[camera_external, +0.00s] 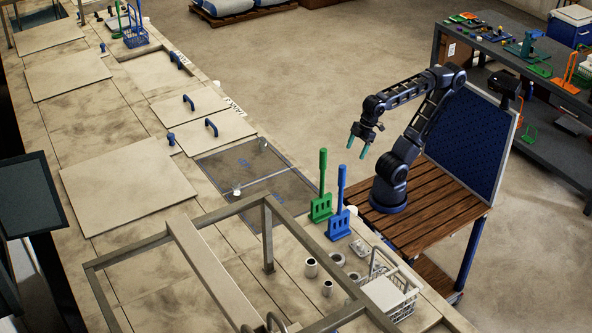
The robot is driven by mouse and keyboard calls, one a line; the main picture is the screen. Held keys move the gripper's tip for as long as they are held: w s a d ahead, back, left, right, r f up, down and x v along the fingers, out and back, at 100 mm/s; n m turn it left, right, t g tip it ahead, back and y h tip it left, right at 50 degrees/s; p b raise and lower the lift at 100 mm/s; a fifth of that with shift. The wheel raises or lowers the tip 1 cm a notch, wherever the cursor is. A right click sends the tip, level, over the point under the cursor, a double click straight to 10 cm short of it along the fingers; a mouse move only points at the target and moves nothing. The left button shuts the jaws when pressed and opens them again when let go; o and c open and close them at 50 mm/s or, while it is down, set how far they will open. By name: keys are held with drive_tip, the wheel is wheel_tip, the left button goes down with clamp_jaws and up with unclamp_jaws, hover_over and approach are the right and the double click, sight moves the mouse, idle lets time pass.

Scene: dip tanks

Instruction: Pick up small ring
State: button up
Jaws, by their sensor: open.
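My gripper (356,152) has teal fingers spread apart and pointing down. It is open and empty, raised in the air beyond the green and blue racks. Two grey ring-like parts lie on the tank-side ledge near the wire basket: one ring (337,259) nearer the racks and another ring (354,277) closer to the basket. At this size I cannot tell for sure which is the small ring. My gripper is well apart from both, above and farther back in the picture.
A green rack (321,207) and a blue rack (339,222) with upright handles stand between my gripper and the rings. Two metal cylinders (311,267) (327,288) stand left of the rings. A wire basket (404,301) stands to their right. A metal frame (268,240) rises at the left.

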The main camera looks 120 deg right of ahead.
wheel_tip(320, 180, up, 14)
drive_tip(key=w+a+r+n, duration=0.3)
drive_tip(key=w+a+r, duration=0.15)
drive_tip(key=w, duration=0.35)
drive_tip(key=w+a+r+n+g, duration=0.25)
drive_tip(key=w+a+n, duration=0.25)
drive_tip(key=w+a, duration=0.85)
drive_tip(key=n+g, duration=0.2)
drive_tip(key=n, duration=0.6)
hover_over(354, 280)
wheel_tip(354, 280, down, 7)
drive_tip(key=f, duration=2.6)
drive_tip(key=shift+w, duration=0.25)
drive_tip(key=shift+s+a+f, duration=0.1)
drive_tip(key=shift+s+f, duration=0.05)
drive_tip(key=shift+f, duration=2.6)
drive_tip(key=c, duration=1.1)
drive_tip(key=shift+o, duration=0.2)
drive_tip(key=shift+r, duration=0.1)
